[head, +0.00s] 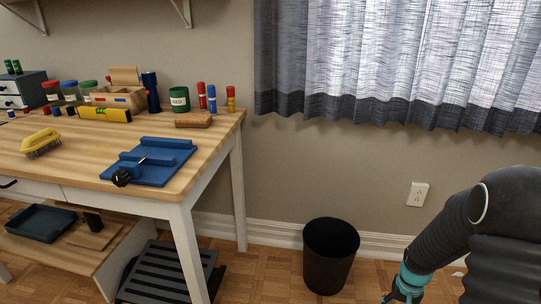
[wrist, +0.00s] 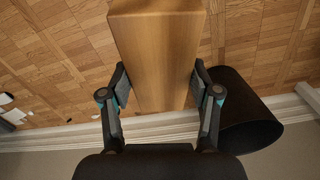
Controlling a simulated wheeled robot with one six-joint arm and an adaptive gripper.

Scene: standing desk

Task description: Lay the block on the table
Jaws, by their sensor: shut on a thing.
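A long, smooth wooden block (wrist: 156,40) fills the upper middle of the wrist view. My gripper (wrist: 160,82) is shut on it, one finger on each long side, and holds it above the floor. The table (head: 80,150) is a wood-topped workbench with white legs on the left, well away from my arm.
On the table are a blue fixture (head: 160,165), a yellow brush (head: 41,142), a small brown block (head: 193,121) and jars along the back. Bare wood shows left of the fixture. A black bin (head: 330,258) stands on the floor between table and arm; it also shows in the wrist view (wrist: 236,112).

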